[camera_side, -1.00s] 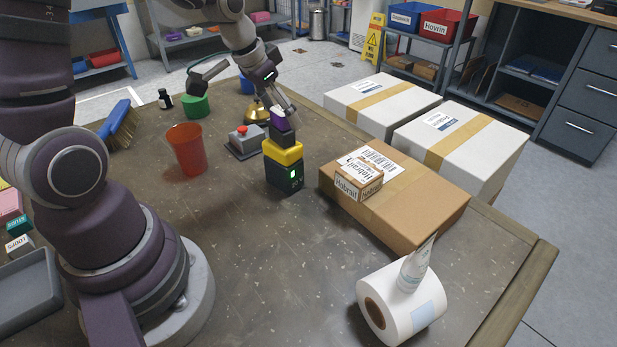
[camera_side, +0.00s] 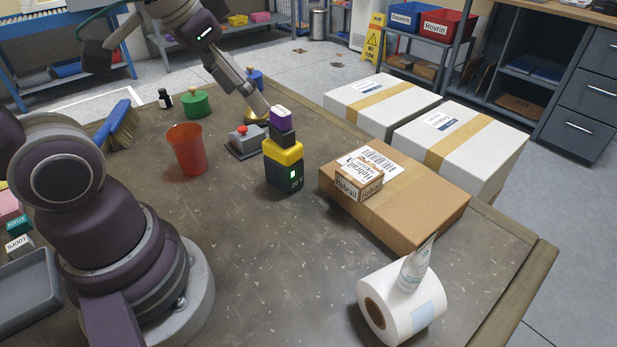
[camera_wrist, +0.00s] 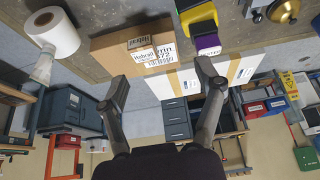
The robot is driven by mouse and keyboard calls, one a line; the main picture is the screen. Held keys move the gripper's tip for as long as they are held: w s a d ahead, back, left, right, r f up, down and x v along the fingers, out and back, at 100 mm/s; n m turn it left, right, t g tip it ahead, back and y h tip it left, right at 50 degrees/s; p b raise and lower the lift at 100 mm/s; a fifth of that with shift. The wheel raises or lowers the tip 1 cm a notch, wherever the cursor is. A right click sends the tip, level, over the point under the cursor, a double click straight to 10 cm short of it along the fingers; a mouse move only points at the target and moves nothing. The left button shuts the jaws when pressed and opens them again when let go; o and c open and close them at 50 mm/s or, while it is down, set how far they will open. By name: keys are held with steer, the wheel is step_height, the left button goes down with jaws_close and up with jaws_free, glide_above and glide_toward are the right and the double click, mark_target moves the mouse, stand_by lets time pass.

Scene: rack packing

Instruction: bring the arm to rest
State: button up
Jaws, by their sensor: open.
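My gripper (camera_side: 257,104) is raised over the far side of the table in the side view, partly overlapping the brass bell behind it. In the wrist view its two fingers (camera_wrist: 161,84) are spread wide with nothing between them. A stack stands upright and apart from the fingers: a black and yellow block with a green light (camera_side: 284,166), a dark block (camera_side: 283,138) and a purple-topped piece (camera_side: 281,117). In the wrist view the purple piece (camera_wrist: 208,44) shows beyond the right fingertip.
A brown carton (camera_side: 420,205) bears a small labelled box (camera_side: 358,180). Two white cartons (camera_side: 380,100) stand behind. A white roll (camera_side: 400,310) with a tube on it lies at front right. A red cup (camera_side: 186,150) and red-button box (camera_side: 244,142) stand left. The front middle is clear.

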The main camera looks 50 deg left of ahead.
steer(key=shift+s+d+f, duration=0.25)
steer(key=shift+s+f, duration=0.2)
steer(key=shift+s, duration=0.1)
steer(key=shift+s+d+f, duration=0.25)
steer(key=shift+s+f, duration=0.2)
steer(key=shift+s, duration=0.1)
stand_by(0.4)
